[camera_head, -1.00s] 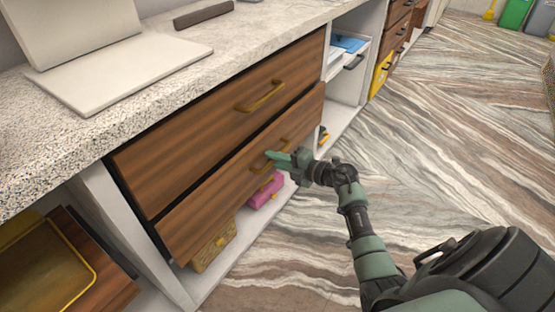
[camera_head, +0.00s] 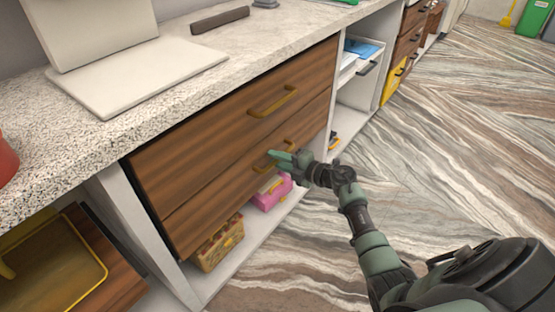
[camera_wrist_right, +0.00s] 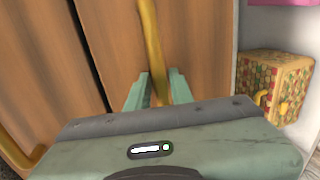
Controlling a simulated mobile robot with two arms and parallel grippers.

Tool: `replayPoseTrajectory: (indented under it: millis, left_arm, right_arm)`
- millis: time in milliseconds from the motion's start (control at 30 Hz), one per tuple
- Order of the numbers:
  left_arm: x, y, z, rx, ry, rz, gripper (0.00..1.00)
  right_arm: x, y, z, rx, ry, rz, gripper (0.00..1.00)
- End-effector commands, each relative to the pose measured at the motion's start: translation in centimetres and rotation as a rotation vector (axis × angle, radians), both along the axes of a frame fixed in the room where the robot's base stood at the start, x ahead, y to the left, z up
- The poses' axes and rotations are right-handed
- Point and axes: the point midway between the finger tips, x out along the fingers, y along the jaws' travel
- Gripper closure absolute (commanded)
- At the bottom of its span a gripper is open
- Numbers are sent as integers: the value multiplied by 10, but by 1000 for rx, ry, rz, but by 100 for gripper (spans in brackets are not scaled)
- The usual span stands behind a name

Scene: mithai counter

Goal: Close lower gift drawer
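The lower drawer (camera_head: 213,203) has a brown wood front and sits under the upper drawer (camera_head: 222,127) in the counter. Its front looks about level with the upper one, with a thin dark seam between them. My right gripper (camera_head: 276,160) is at the lower drawer's gold handle (camera_head: 290,146). In the right wrist view the two green fingers of my right gripper (camera_wrist_right: 159,88) lie close on either side of the handle bar (camera_wrist_right: 151,40). They look shut on it. My left gripper is not in view.
A patterned gift box (camera_head: 219,248) and a pink box (camera_head: 270,193) stand on the shelf below. A laptop-like white slab (camera_head: 140,75) lies on the counter.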

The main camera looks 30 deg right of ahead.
Motion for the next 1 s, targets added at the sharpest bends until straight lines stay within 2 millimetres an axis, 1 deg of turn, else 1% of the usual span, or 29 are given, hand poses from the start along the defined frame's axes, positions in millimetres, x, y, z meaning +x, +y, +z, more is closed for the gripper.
replayPoseTrajectory:
  millis: [67, 167, 300, 500, 600, 733, 1000]
  left_arm:
    - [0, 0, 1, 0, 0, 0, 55]
    - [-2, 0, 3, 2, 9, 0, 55]
    - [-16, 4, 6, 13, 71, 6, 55]
    - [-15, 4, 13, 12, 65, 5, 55]
    - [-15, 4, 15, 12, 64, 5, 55]
    - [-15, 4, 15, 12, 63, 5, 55]
    - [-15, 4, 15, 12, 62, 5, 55]
  right_arm:
    - [0, 1, 2, 0, -3, 0, 77]
    - [-8, -3, 4, -1, -2, 0, 77]
    - [-30, -12, 9, -3, 1, 1, 77]
    - [-59, -24, 14, -1, 0, -1, 77]
    - [-67, -28, 16, -1, 0, 0, 77]
    - [-72, -29, 17, 0, -1, 0, 77]
    - [-72, -30, 17, 1, -2, 0, 77]
